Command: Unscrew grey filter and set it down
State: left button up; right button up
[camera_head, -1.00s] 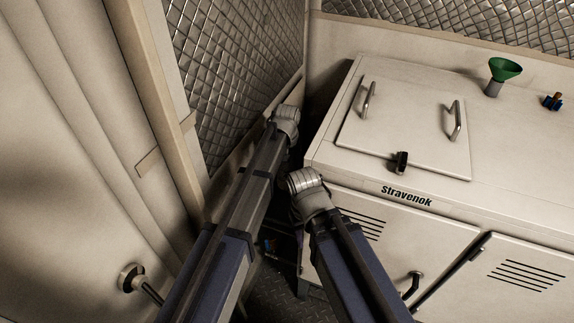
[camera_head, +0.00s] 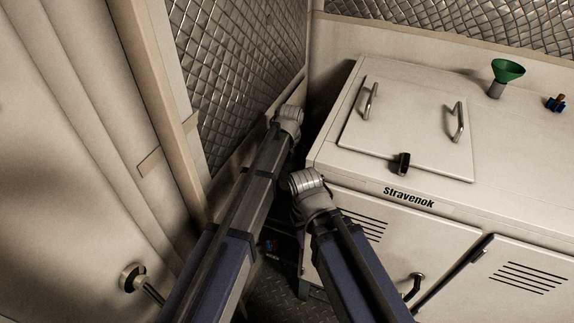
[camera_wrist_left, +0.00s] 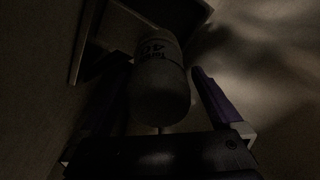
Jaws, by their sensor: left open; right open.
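The grey filter (camera_wrist_left: 160,85) is a dark cylinder with printed lettering in the left wrist view, hanging below a bracket-like part. My left gripper (camera_wrist_left: 152,98) is open, with its purple right finger beside the filter and a gap between them. In the head view the filter is hidden, and my left wrist (camera_head: 288,120) reaches down between the quilted wall and the white cabinet. My right wrist (camera_head: 306,184) is lower and closer, in front of the cabinet's left corner. My right gripper's jaws are mostly hidden below it.
The white Stravenok cabinet (camera_head: 480,190) fills the right, with a handled lid (camera_head: 410,120) on top. The quilted wall (camera_head: 235,90) leaves only a narrow gap on the left.

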pick_arm(q)
jog(key=m, duration=0.4)
jog(key=shift+d, duration=0.15)
jog(key=m+h, duration=0.1)
jog(key=m, duration=0.2)
jog(key=shift+d+m, duration=0.1)
jog(key=shift+m, duration=0.3)
jog(key=m, duration=0.6)
jog(key=shift+d+m+g+h, duration=0.2)
jog(key=shift+m+g+h, duration=0.1)
jog(key=c, duration=1.5)
